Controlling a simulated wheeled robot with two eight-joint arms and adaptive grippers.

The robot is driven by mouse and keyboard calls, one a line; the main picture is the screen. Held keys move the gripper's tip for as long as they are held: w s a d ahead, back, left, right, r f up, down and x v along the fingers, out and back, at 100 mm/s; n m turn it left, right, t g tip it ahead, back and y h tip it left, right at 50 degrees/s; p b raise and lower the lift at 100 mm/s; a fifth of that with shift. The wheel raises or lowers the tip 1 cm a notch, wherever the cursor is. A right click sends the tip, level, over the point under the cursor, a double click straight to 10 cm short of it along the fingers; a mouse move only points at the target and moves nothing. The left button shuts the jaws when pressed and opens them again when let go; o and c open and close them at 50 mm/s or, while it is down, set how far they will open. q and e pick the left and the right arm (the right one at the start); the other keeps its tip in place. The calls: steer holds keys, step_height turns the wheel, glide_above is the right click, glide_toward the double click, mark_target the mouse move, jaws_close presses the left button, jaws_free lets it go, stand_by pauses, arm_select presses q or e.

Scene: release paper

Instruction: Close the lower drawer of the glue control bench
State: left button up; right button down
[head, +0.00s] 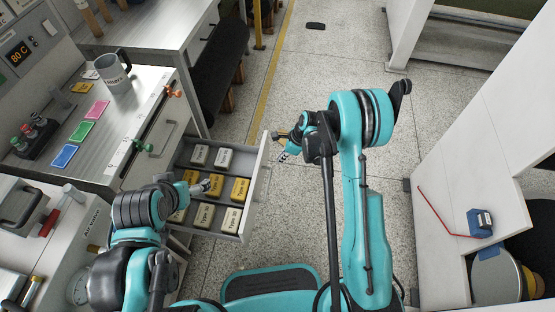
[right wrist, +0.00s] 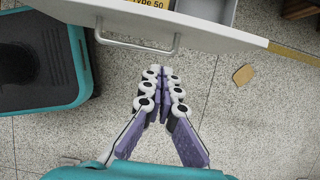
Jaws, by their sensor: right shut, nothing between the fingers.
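The lower drawer (head: 248,222) of the glue control bench (head: 140,98) is pulled out, with several white and yellow labelled boxes inside. My right gripper (head: 283,155) is just outside the drawer's front panel, near its far end. In the right wrist view its fingers (right wrist: 160,76) are together and empty. The drawer's front (right wrist: 215,33) and bar handle (right wrist: 138,46) are just beyond the fingertips there; whether they touch I cannot tell. My left gripper (head: 204,187) is over the open drawer's left part, small and partly hidden by its arm; its opening is unclear.
A grey mug (head: 113,75), coloured cards (head: 82,131) and a bottle rack (head: 36,138) stand on the bench top. The shut upper drawer (head: 163,130) is above the open one. A white table (head: 468,170) is at the right.

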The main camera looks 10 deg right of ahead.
steer(key=b, duration=0.3)
glide_toward(260, 171)
step_height(260, 171, down, 3)
steer(key=s+d, duration=0.1)
steer(key=d, duration=0.1)
steer(key=shift+w+a+f+b, duration=0.15)
steer(key=shift+w+a+b, duration=0.05)
steer(key=shift+a, duration=0.3)
steer(key=shift+w+a+f+b, duration=0.15)
steer(key=shift+w+a, duration=0.05)
steer(key=shift+a, duration=0.3)
arm_select(q)
steer(key=shift+f, duration=2.35)
arm_select(e)
steer(key=shift+w+a+r, duration=0.15)
steer(key=shift+w+a, duration=0.1)
steer(key=shift+a, duration=0.45)
steer(key=shift+a, duration=0.1)
